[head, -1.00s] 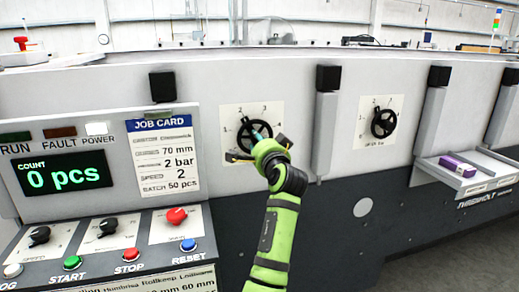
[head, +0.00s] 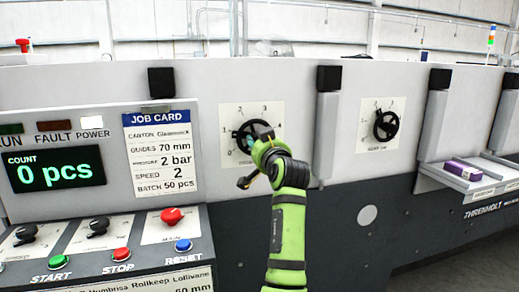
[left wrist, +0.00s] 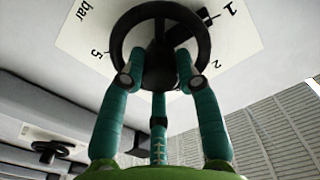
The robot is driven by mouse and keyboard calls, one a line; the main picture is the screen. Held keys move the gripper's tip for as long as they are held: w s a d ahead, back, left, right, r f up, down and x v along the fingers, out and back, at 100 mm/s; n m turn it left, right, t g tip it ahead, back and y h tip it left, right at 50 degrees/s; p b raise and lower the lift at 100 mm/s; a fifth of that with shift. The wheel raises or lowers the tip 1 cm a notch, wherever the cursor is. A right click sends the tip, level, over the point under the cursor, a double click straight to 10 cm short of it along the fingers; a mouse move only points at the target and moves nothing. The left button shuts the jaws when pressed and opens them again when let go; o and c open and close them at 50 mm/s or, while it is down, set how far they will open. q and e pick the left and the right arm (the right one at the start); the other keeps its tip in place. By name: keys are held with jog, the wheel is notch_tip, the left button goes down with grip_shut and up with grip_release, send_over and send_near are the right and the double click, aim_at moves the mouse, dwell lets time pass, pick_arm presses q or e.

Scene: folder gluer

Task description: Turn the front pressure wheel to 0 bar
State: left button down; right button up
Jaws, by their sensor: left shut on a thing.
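The front pressure wheel (head: 241,137) is a black handwheel on a white dial plate, left of a second wheel. It shows closely in the left wrist view (left wrist: 118,45), where its plate reads "bar" with numbers 1, 2 and 5. A black pointer by the wheel's hub (left wrist: 185,33) points toward the 1. The arm hides the wheel's lower right in the head view. My right gripper is not in view.
A second wheel (head: 386,125) sits to the right, past a black-topped post (head: 328,120). The job card (head: 160,155) reads pressure 2 bar. A button panel (head: 110,245) projects at lower left. A shelf (head: 465,180) with a purple box is at right.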

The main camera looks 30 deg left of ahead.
pick_arm(q)
jog(key=n+b, duration=0.1)
jog(key=n, duration=0.2)
jog(key=shift+f+n+b, duration=0.35)
jog(key=shift+n, duration=0.45)
jog(key=n+b, duration=0.1)
jog(key=n, duration=0.2)
jog(key=shift+n, duration=0.3)
jog(key=shift+b, duration=0.3)
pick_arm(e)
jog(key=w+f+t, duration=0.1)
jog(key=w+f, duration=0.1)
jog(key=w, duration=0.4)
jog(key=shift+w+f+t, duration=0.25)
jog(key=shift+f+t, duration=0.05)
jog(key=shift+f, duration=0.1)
pick_arm(q)
jog(key=shift+n, duration=0.3)
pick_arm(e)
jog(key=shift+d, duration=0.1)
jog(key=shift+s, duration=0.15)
pick_arm(q)
jog(key=c, duration=0.9)
grip_release()
jog(key=shift+w+r, duration=0.1)
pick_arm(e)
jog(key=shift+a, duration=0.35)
